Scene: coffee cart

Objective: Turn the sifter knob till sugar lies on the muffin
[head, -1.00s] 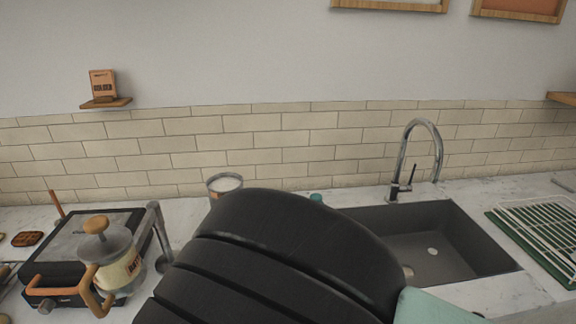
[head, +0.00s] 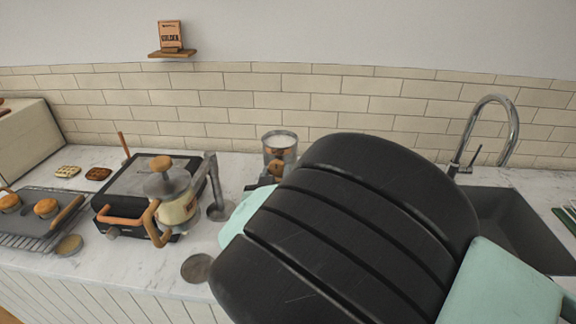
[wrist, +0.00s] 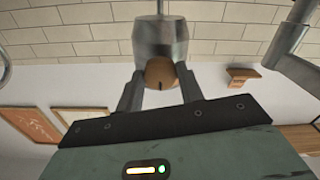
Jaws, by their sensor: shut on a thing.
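The sifter (head: 280,143) is a grey metal cylinder with white stuff at its top, standing at the back of the counter. It also shows in the wrist view (wrist: 160,35). Its orange-brown knob (wrist: 160,73) is between my two grey fingers. My gripper (wrist: 160,82) is shut on this knob. In the head view the knob (head: 277,166) is partly covered, and my black arm hides the area to its right. Two muffins (head: 46,207) sit on a dark tray at the left. I see no muffin under the sifter, and no sugar on the visible muffins.
A grill press (head: 135,190) with a lidded glass pot (head: 178,200) stands left of my arm. A grey round disc (head: 197,267) lies near the front edge. The tray (head: 62,228) is far left. A sink (head: 505,215) with a tap (head: 490,130) is right.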

